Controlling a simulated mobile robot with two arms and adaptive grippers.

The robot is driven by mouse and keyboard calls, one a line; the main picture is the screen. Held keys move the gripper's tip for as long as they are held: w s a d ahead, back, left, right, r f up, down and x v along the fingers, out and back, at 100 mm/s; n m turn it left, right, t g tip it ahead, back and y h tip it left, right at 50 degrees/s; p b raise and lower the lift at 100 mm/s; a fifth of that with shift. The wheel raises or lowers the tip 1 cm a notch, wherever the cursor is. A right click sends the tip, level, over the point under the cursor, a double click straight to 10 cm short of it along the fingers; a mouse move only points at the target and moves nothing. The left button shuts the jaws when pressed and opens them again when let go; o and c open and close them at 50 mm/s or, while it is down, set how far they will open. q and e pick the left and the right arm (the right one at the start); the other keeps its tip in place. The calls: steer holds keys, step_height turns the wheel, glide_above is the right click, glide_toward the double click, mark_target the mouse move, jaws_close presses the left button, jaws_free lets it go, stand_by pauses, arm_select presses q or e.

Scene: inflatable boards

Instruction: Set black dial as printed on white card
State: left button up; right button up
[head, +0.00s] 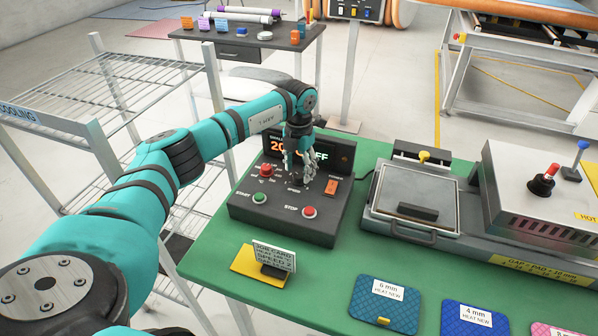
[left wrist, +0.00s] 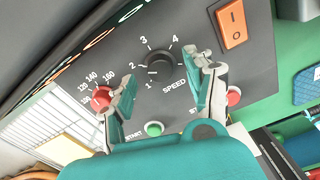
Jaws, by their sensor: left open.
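The black dial (left wrist: 158,57) is on the dark control panel, ringed by the numbers 1 to 4 above the word SPEED. Its pointer is too unclear to read. My left gripper (left wrist: 165,80) is open, its fingers on either side of the dial in the left wrist view, apparently not touching it. In the head view my left gripper (head: 298,165) hangs over the control box (head: 322,226) and mostly hides the dial. The white card (head: 273,256) stands on a yellow base at the table's front left; its small print seems to say SPEED 2. My right gripper is not in view.
A red dial (left wrist: 101,99) with temperature numbers sits close to one finger. The green START button (left wrist: 154,129), red STOP button (left wrist: 233,96) and orange switch (left wrist: 233,24) are nearby. A press (head: 412,196) and coloured pads (head: 386,303) are to the right on the green table.

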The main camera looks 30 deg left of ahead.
mark_target(299, 175)
arm_select(q)
step_height(299, 175, up, 10)
stand_by(0.3)
stand_by(0.5)
